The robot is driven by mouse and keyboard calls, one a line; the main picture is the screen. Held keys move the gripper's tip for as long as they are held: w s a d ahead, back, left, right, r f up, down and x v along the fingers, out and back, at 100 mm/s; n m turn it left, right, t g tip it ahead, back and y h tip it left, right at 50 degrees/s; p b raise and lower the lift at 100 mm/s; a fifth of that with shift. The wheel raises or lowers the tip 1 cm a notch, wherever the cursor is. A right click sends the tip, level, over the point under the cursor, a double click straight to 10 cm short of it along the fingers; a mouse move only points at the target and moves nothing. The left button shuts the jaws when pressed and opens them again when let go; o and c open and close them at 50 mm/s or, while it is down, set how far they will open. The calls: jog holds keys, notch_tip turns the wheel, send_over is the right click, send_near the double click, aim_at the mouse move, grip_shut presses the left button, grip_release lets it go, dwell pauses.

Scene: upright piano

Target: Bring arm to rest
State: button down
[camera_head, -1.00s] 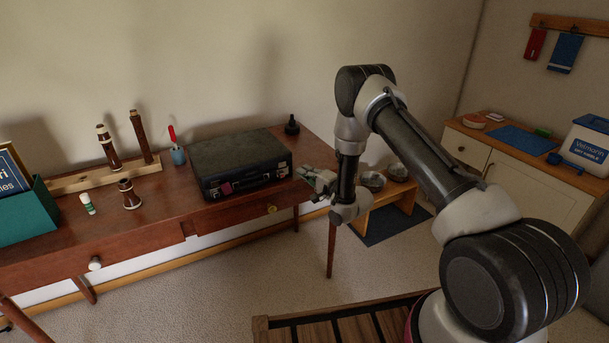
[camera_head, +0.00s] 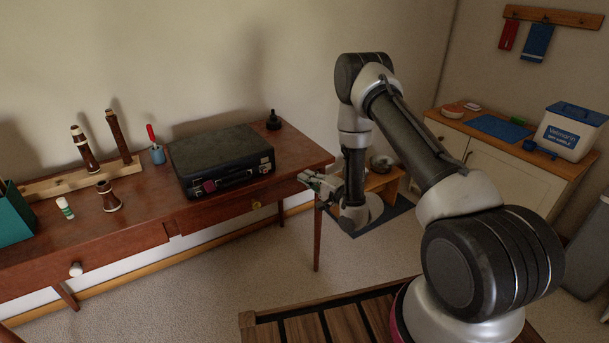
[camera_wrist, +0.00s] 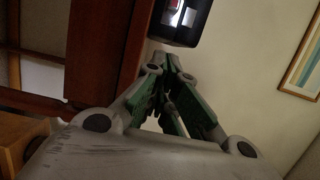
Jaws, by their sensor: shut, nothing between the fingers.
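My gripper (camera_head: 312,180) is at the lower end of my arm, beside the right end of the wooden desk (camera_head: 130,232) in the head view. It is shut and empty. In the wrist view, my gripper's green-sided fingers (camera_wrist: 167,65) meet at their tips. Part of the dark case (camera_wrist: 181,20) shows beyond them, and reddish wood of the desk (camera_wrist: 100,50) lies to the left. My arm is bent, with the upper link raised and the forearm hanging down.
A cabinet (camera_head: 500,168) with a white bin (camera_head: 572,132) stands at right.

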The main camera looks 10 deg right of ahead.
jog(key=s+d+f+n+g+h, duration=0.1)
jog(key=s+f+n+g+h, duration=0.15)
jog(key=f, duration=0.35)
jog(key=s+d+f+n+g+h, duration=0.1)
jog(key=s+f+n+g, duration=0.15)
jog(key=f, duration=0.45)
jog(key=s+d+r+n+g+h, duration=0.1)
jog(key=s+d+n+g+h, duration=0.2)
jog(key=s+d+g+h, duration=0.35)
jog(key=s+d+r+n, duration=0.1)
jog(key=s+d+r, duration=0.1)
jog(key=s+r, duration=0.7)
jog(key=s+d+r+n, duration=0.1)
jog(key=s+r, duration=0.9)
jog(key=r, duration=1.2)
jog(key=s+d+r+n, duration=0.1)
jog(key=s+d+r, duration=0.2)
jog(key=s+r, duration=0.6)
notch_tip(320, 180, up, 6)
jog(key=shift+s+d+r+t, duration=0.15)
jog(key=shift+s+d+t, duration=0.2)
jog(key=shift+t, duration=0.1)
